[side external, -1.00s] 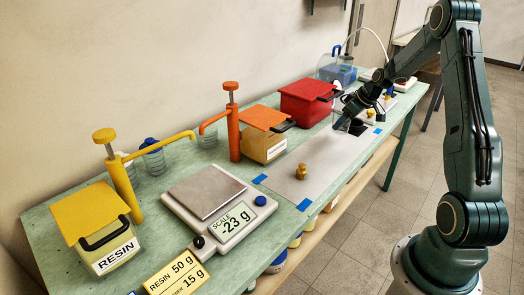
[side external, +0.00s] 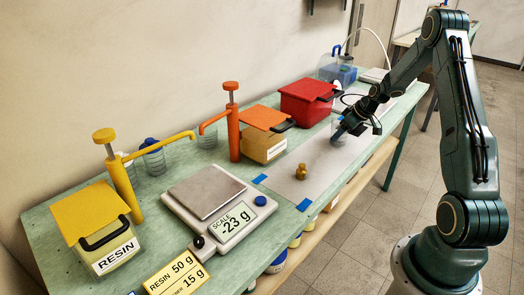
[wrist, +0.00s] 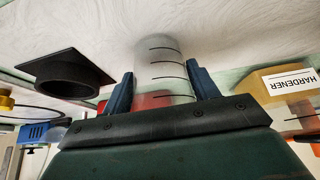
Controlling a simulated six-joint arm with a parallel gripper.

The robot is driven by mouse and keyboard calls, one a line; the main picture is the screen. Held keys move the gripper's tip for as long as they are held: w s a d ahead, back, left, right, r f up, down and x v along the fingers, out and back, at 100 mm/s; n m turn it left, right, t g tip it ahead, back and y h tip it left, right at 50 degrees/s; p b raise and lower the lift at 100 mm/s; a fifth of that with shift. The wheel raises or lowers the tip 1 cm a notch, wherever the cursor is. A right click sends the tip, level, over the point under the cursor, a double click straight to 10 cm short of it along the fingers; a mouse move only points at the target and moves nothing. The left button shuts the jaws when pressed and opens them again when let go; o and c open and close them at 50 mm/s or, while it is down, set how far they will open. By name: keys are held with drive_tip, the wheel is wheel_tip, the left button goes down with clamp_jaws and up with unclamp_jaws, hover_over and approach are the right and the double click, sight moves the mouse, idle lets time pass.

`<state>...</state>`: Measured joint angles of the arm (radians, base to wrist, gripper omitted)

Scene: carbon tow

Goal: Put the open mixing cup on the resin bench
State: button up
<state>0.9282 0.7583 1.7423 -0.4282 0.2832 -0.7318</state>
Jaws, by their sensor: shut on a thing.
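A clear mixing cup with dark measuring lines (wrist: 162,62) stands between the two blue fingers of my gripper (wrist: 160,92) in the wrist view. I cannot tell whether the cup touches the sheet. The resin bench (side external: 62,228) is a long pale green table with pumps and a scale on it.
A scale (side external: 215,205) reading -23 g stands near the yellow resin tub (side external: 95,225). An orange tub (side external: 265,140), red box (side external: 308,102) and pumps line the wall side. A brass weight (side external: 301,171) sits on the sheet (side external: 315,165). A black holder (wrist: 65,75) shows in the wrist view.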

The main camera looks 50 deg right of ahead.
drive_tip(key=shift+f, duration=0.2)
drive_tip(key=o, duration=0.9)
drive_tip(key=shift+o, duration=0.2)
drive_tip(key=shift+r, duration=0.15)
drive_tip(key=shift+r, duration=0.15)
drive_tip(key=v, duration=1.2)
